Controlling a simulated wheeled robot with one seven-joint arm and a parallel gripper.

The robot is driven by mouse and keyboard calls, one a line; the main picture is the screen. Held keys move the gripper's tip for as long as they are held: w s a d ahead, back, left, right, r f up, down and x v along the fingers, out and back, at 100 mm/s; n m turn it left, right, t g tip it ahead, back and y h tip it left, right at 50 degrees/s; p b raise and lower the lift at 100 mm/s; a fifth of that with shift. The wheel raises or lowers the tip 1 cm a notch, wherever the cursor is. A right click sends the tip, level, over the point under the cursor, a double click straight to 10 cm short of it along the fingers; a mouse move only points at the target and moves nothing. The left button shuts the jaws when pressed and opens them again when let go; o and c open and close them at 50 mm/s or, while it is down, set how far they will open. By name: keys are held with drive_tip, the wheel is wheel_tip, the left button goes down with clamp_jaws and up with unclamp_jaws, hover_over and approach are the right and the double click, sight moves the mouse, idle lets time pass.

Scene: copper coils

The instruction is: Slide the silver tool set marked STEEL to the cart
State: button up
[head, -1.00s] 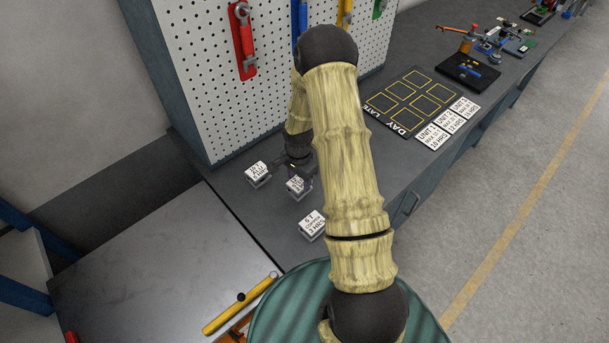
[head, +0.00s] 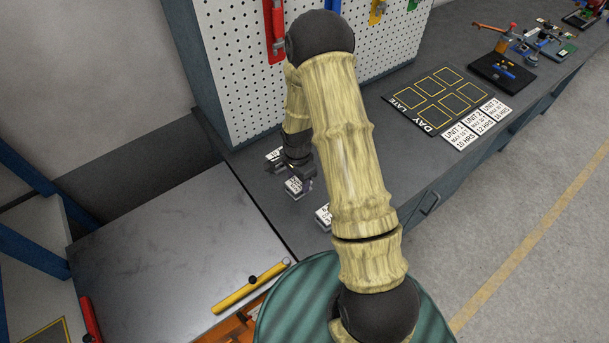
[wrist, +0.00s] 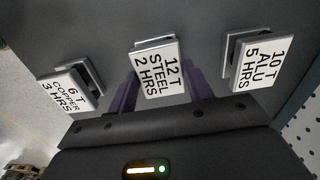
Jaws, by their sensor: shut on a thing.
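The silver STEEL set, with a white label reading 12 T STEEL 2 HRS, stands between my gripper's purple fingers in the wrist view (wrist: 160,72). My gripper (head: 302,176) is shut on it, low over the dark bench; in the head view the set (head: 297,188) shows just in front of the gripper. The cart seems to be the flat metal top (head: 170,235) at the left, beside the bench end. A dark seam separates the two. The set is still on the bench side of that seam.
The ALU set (wrist: 255,60) and the COPPER set (wrist: 70,90) stand on either side of the STEEL set. A yellow bar (head: 250,285) and a red bar (head: 90,320) lie at the cart's edges. A pegboard (head: 250,90) rises behind. The cart top's middle is clear.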

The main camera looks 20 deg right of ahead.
drive_tip(key=shift+s+a, duration=0.4)
drive_tip(key=shift+a, duration=1.05)
drive_tip(key=shift+s+a, duration=0.4)
drive_tip(key=shift+a, duration=1)
drive_tip(key=shift+s+a, duration=0.4)
drive_tip(key=shift+a, duration=1.05)
drive_tip(key=shift+s+a, duration=0.35)
drive_tip(key=shift+a, duration=1)
drive_tip(key=shift+s+a, duration=0.4)
drive_tip(key=shift+a, duration=0.9)
drive_tip(key=shift+s+a, duration=0.35)
drive_tip(key=shift+a, duration=1)
drive_tip(key=shift+s+a+p, duration=0.4)
drive_tip(key=shift+s+a, duration=0.2)
drive_tip(key=shift+a, duration=1.6)
drive_tip(key=shift+s+a+p, duration=0.35)
drive_tip(key=shift+s+a, duration=0.25)
drive_tip(key=shift+a, duration=1.6)
drive_tip(key=shift+s+a+p, duration=0.4)
drive_tip(key=shift+s+a, duration=0.2)
drive_tip(key=shift+a, duration=1.6)
drive_tip(key=shift+s+a+p, duration=0.3)
drive_tip(key=shift+s+a, duration=0.2)
drive_tip(key=shift+a, duration=1.2)
drive_tip(key=shift+s+a+p, duration=0.3)
drive_tip(key=shift+s+a, duration=0.15)
drive_tip(key=shift+a, duration=1.3)
drive_tip(key=shift+s+a+p, duration=0.3)
drive_tip(key=shift+s+a, duration=0.2)
drive_tip(key=shift+a, duration=1.2)
